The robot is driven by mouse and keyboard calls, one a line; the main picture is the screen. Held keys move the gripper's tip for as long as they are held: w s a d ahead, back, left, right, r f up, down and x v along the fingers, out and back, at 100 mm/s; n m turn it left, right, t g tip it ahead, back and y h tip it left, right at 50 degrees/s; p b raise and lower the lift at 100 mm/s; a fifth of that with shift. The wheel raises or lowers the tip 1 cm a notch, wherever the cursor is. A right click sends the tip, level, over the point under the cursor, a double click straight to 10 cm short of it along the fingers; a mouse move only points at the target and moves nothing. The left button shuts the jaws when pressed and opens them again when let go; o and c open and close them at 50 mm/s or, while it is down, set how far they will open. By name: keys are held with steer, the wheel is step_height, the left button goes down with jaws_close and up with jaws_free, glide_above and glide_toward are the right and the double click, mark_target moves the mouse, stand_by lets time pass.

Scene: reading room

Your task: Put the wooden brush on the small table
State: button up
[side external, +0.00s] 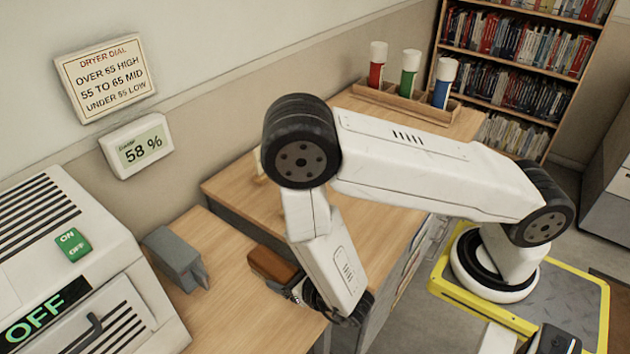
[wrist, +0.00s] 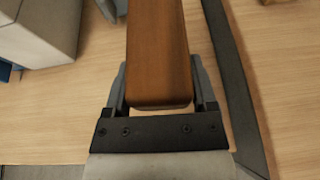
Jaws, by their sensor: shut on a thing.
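The wooden brush is a reddish-brown block (side external: 272,264); its wooden back (wrist: 158,50) fills the upper middle of the wrist view. My gripper (side external: 293,288) is shut on it, with one finger on each side in the wrist view (wrist: 160,92). The brush is over the wooden surface (side external: 225,318) beside the white machine; I cannot tell how high it is above it. Its bristles are hidden. No surface is clearly marked as the small table; a second wooden top (side external: 375,185) stands to the right, partly behind my arm.
The white machine (side external: 60,230) reading OFF stands at the left. A grey device (side external: 175,258) stands between it and the brush. A wooden rack (side external: 400,100) holds red, green and blue tubes at the back. A dark edge (wrist: 243,95) separates the two wooden tops.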

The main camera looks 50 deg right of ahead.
steer(key=shift+s+a+f+n+y, duration=0.2)
steer(key=shift+s+a+n+y, duration=0.1)
steer(key=shift+a+y, duration=0.15)
steer(key=shift+f, duration=2.2)
steer(key=shift+f, duration=1.75)
steer(key=shift+f, duration=0.2)
steer(key=o, duration=1.3)
steer(key=shift+r, duration=0.15)
